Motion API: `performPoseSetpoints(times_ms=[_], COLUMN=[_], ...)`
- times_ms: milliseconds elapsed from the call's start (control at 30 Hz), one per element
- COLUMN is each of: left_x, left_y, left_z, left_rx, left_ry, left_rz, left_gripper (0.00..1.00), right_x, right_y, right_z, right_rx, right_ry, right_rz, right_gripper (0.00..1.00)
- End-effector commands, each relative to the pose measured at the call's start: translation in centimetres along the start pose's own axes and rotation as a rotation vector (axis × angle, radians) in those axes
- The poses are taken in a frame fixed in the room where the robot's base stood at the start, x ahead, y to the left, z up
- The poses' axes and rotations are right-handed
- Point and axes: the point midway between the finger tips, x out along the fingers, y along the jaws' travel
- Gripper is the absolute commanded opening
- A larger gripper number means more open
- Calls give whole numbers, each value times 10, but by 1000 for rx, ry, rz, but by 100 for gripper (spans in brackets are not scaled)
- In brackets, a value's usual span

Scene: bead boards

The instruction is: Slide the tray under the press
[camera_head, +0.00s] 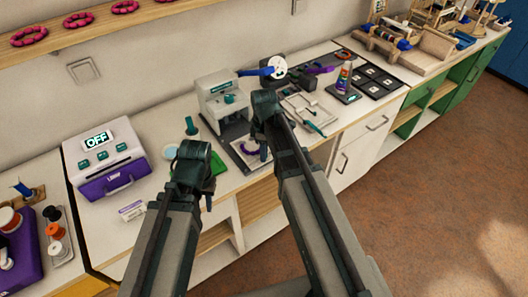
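The press (213,92) is a cream machine with a teal knob on a dark base, against the wall left of centre. A pale, shallow tray (241,161) with a purple ring in it lies at the counter's front edge, in front of the press. My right gripper (264,152) points down at the tray's right side; its wrist hides part of the tray, and I cannot tell whether it touches. My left gripper (208,201) hangs near the counter's front edge, left of the tray, mostly hidden by its wrist. The opening of both grippers is unclear.
A cream and purple device (105,160) showing OFF stands at left. A green mat (214,163) lies beside my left wrist. Open floor lies at right.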

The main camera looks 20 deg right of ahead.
Motion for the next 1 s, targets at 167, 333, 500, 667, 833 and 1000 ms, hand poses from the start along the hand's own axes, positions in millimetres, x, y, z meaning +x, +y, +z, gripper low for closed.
performPoseSetpoints(times_ms=[167,333,500,667,833,1000], left_x=[0,0,0,0,0,0], left_y=[0,0,0,0,0,0], left_z=[0,0,0,0,0,0], left_rx=[0,0,0,0,0,0], left_ry=[0,0,0,0,0,0], left_rz=[0,0,0,0,0,0], left_gripper=[31,31,31,31,31,31], right_x=[0,0,0,0,0,0], right_y=[0,0,0,0,0,0], right_z=[0,0,0,0,0,0], right_rx=[0,0,0,0,0,0], right_ry=[0,0,0,0,0,0], right_rz=[0,0,0,0,0,0], right_gripper=[0,0,0,0,0,0])
